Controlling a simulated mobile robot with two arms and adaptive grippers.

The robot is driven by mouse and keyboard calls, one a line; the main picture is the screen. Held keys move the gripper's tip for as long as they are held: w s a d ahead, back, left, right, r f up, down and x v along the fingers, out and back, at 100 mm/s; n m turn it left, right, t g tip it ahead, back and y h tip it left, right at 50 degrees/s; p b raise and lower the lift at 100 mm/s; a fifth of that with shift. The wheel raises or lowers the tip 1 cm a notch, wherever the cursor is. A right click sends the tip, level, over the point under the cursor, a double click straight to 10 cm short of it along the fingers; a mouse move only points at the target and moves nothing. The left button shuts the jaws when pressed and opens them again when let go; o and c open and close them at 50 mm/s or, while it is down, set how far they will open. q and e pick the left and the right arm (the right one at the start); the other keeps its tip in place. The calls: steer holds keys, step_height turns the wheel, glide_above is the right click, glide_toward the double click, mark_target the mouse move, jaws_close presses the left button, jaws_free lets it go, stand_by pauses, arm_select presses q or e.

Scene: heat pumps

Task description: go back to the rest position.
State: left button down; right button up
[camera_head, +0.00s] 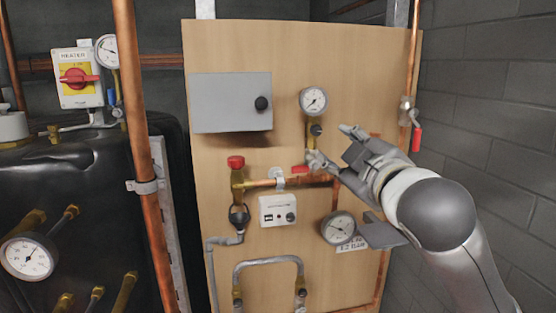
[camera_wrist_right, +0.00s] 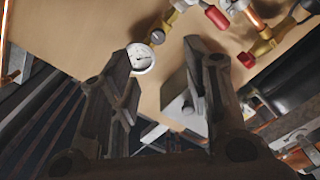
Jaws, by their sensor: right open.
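My right arm comes in from the right in the head view. Its right gripper (camera_head: 329,144) is in front of the wooden board (camera_head: 230,55), just below the upper pressure gauge (camera_head: 313,100) and close to the copper pipe with a red lever (camera_head: 300,169). Its fingers are apart, with nothing held between them. In the right wrist view the two fingers (camera_wrist_right: 158,62) are spread, and a white gauge (camera_wrist_right: 141,57) shows beyond them. I cannot tell whether a fingertip touches the fittings. My left gripper is not in view.
A grey box (camera_head: 231,103) and a white controller (camera_head: 278,210) are on the board. A lower gauge (camera_head: 338,228) is near my right arm. A vertical copper pipe (camera_head: 139,130) and black tank (camera_head: 80,190) stand left; a block wall (camera_head: 490,100) is right.

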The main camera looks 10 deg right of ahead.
steer(key=s+a+f+m+g, duration=0.1)
steer(key=s+f+m+g, duration=0.2)
steer(key=f, duration=1.4)
steer(key=s+a+f+m+g, duration=0.1)
steer(key=s+f+g, duration=0.25)
steer(key=f, duration=1.25)
steer(key=s+d+f+m+g, duration=0.2)
steer(key=s+f+m+g, duration=0.45)
steer(key=s+f, duration=1.6)
step_height(320, 180, down, 30)
steer(key=s+n+g+b, duration=0.1)
steer(key=n+g+b, duration=0.1)
steer(key=b, duration=0.5)
steer(key=s+d+f+g+b, duration=0.1)
steer(key=s+f+b, duration=0.2)
steer(key=s+f, duration=0.6)
steer(key=s+d+f+b, duration=0.2)
steer(key=s+f+b, duration=0.2)
steer(key=s+f, duration=0.4)
step_height(320, 180, down, 8)
steer(key=shift+s+r+g+h, duration=0.1)
steer(key=shift+s+g+h, duration=0.2)
steer(key=shift+s+g, duration=0.1)
